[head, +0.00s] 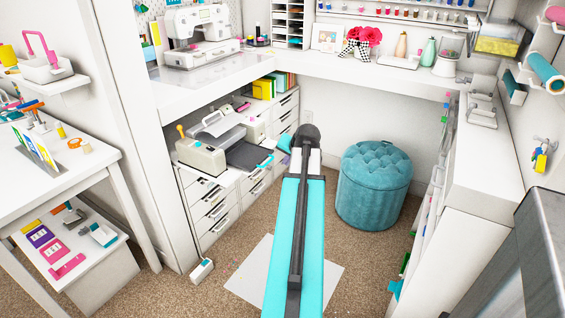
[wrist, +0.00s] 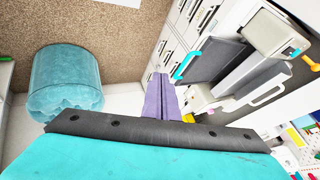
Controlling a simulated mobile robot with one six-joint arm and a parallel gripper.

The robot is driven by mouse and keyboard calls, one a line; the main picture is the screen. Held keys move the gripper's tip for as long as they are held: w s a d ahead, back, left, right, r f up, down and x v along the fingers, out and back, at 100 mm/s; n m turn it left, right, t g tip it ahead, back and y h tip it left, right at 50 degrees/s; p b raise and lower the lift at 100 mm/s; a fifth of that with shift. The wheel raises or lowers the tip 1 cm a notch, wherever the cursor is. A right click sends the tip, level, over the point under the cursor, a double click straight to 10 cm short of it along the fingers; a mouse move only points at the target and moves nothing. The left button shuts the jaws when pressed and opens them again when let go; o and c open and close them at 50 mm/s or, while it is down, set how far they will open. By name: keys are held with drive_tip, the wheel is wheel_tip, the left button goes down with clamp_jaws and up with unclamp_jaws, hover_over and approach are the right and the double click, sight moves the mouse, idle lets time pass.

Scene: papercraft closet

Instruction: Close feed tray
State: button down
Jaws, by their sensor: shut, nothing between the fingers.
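The feed tray is a dark grey flap (head: 248,155) folded out flat from the front of a cream craft machine (head: 203,153) on the white drawer unit. A teal piece (head: 267,160) sits along its outer edge. In the wrist view the dark tray (wrist: 213,60) and its teal edge piece (wrist: 185,66) lie right of my fingers. My gripper (wrist: 161,78) shows there as two purple fingers pressed together, empty, with a visible gap to the tray.
A teal tufted ottoman (head: 374,186) stands right of my arm on the carpet. White drawers (head: 215,208) are below the machine. A white desk (head: 215,88) with a sewing machine (head: 197,35) overhangs behind. A pale sheet (head: 250,277) lies on the floor.

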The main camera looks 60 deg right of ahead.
drive_tip(key=w+d+f, duration=0.3)
drive_tip(key=w+f, duration=0.3)
drive_tip(key=w, duration=0.2)
drive_tip(key=shift+w+d, duration=0.25)
drive_tip(key=shift+d, duration=0.1)
drive_tip(key=shift+f, duration=0.1)
